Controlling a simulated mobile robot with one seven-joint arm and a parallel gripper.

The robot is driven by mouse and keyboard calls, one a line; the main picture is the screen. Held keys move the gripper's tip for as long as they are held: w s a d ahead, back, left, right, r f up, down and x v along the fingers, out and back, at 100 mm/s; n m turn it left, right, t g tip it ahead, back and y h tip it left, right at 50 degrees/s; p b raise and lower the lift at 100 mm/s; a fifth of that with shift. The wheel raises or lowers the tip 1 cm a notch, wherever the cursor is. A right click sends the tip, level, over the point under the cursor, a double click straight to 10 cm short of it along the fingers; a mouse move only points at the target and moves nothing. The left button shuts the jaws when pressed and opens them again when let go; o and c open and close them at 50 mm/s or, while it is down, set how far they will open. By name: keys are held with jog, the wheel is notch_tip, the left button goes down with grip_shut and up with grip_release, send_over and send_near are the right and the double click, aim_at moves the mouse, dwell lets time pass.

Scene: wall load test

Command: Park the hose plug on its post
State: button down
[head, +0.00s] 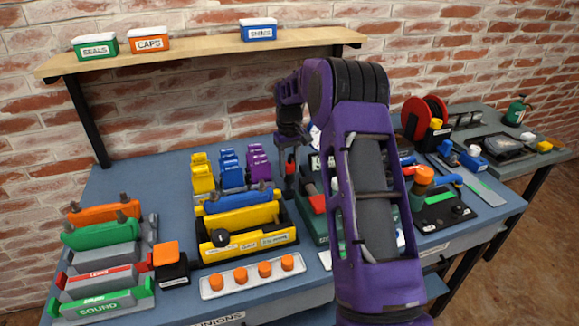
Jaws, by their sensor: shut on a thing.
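My purple arm reaches over the workbench, and my gripper (291,150) points down left of the arm's middle, near the back of the bench. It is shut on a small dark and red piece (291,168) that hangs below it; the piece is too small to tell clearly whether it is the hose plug. My arm hides much of the bench behind and right of it. I cannot pick out the post with certainty. A black stand with an orange knob (424,176) is right of my arm.
A yellow tray (249,242) and a strip with several orange knobs (252,274) lie left of my arm. Colored clamp-like blocks (103,235) fill the left side. A red reel (417,118) stands at the back right. A shelf (200,48) overhangs the back.

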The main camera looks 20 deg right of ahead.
jog(key=shift+f+b, duration=0.45)
jog(key=shift+f, duration=0.6)
jog(key=shift+c, duration=1.8)
grip_release()
jog(key=shift+o, duration=0.3)
jog(key=shift+o, duration=1.3)
